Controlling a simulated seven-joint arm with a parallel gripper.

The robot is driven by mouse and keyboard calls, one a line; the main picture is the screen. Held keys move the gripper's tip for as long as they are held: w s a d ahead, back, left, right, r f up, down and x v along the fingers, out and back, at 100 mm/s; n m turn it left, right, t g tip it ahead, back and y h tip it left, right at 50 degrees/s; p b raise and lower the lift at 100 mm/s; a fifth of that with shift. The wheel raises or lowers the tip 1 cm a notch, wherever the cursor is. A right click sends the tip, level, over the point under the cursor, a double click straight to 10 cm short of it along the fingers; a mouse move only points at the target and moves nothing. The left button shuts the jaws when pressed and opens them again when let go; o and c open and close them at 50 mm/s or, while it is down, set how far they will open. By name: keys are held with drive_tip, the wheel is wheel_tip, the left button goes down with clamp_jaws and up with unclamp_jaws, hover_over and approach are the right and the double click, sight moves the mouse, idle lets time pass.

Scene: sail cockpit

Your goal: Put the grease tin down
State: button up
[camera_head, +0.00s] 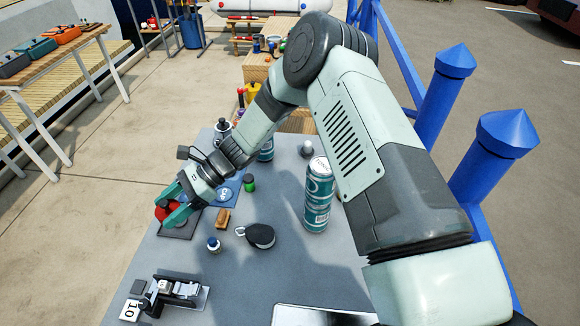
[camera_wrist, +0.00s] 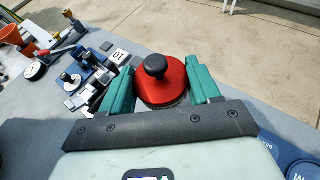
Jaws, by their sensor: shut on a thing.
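The grease tin, a round red thing with a black knob on top (camera_wrist: 172,80), sits between the two green fingers of my gripper (camera_wrist: 160,88) in the wrist view. The fingers are closed on its sides, and its lower part is partly hidden. In the head view the red tin (camera_head: 163,212) shows at the left edge of the grey table, with my gripper (camera_head: 172,211) around it. A dark square mat (camera_head: 178,233) lies below or just beside it. I cannot tell whether the tin touches the mat.
On the grey table (camera_head: 240,285) are a brown block (camera_head: 222,217), a small bottle (camera_head: 213,244), a black round case (camera_head: 261,235), a green-lidded jar (camera_head: 249,183), stacked teal cans (camera_head: 318,195) and a black device (camera_head: 178,289). A blue mat (camera_head: 232,182) lies behind my gripper.

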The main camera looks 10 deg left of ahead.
drive_tip(key=w+d+m+t+y, duration=0.3)
drive_tip(key=w+d+m+t, duration=0.3)
drive_tip(key=w+d, duration=1.1)
drive_tip(key=w+d+m+t, duration=0.3)
drive_tip(key=w+d+t, duration=0.1)
drive_tip(key=d, duration=0.8)
drive_tip(key=w+d+m+t, duration=0.3)
drive_tip(key=w+d, duration=0.4)
drive_tip(key=d, duration=0.6)
drive_tip(key=shift+m+t+h, duration=0.3)
drive_tip(key=shift+t, duration=0.1)
wheel_tip(320, 180, down, 10)
drive_tip(key=shift+w+r, duration=0.1)
drive_tip(key=shift+r, duration=0.1)
drive_tip(key=shift+f, duration=0.1)
drive_tip(key=o, duration=1.5)
drive_tip(key=shift+f, duration=0.1)
